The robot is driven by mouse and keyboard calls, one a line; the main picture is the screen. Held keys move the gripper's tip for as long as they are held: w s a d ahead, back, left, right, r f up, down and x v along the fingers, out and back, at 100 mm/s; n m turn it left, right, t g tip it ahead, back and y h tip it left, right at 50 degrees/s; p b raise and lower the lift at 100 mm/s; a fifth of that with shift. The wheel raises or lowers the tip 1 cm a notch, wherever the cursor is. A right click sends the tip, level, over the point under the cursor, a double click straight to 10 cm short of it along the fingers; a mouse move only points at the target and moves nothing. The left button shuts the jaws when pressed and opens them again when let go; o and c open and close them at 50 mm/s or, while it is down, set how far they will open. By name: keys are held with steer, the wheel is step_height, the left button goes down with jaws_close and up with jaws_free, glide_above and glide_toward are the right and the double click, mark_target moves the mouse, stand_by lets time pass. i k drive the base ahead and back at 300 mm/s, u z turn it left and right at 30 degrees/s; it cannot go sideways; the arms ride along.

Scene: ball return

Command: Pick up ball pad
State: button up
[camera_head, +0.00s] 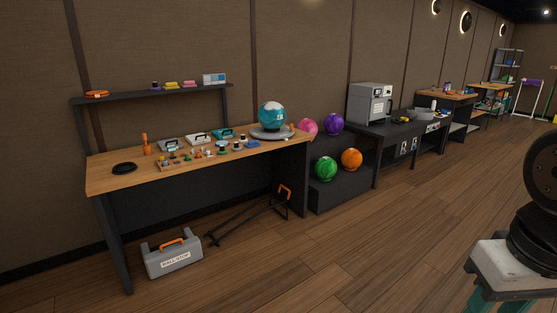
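I cannot tell for sure which item is the ball pad. Several small round and flat items (208,152) in mixed colours lie on the wooden workbench (115,180), too small to make out. Folded pink (190,84) and yellow (172,85) items lie on the shelf above. A teal and white ball (271,116) rests on a grey round stand (270,133) at the bench's right end. Part of my own body shows at the right edge, but my gripper is not in view.
A grey toolbox (172,256) and a black frame with an orange handle (250,217) are on the floor by the bench. A black rack (345,185) holds several coloured balls. The wooden floor (370,255) in front is clear.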

mark_target(243, 140)
steer(key=i, duration=2.45)
steer(key=u, duration=0.4)
steer(key=i, duration=2.3)
steer(key=u, duration=0.3)
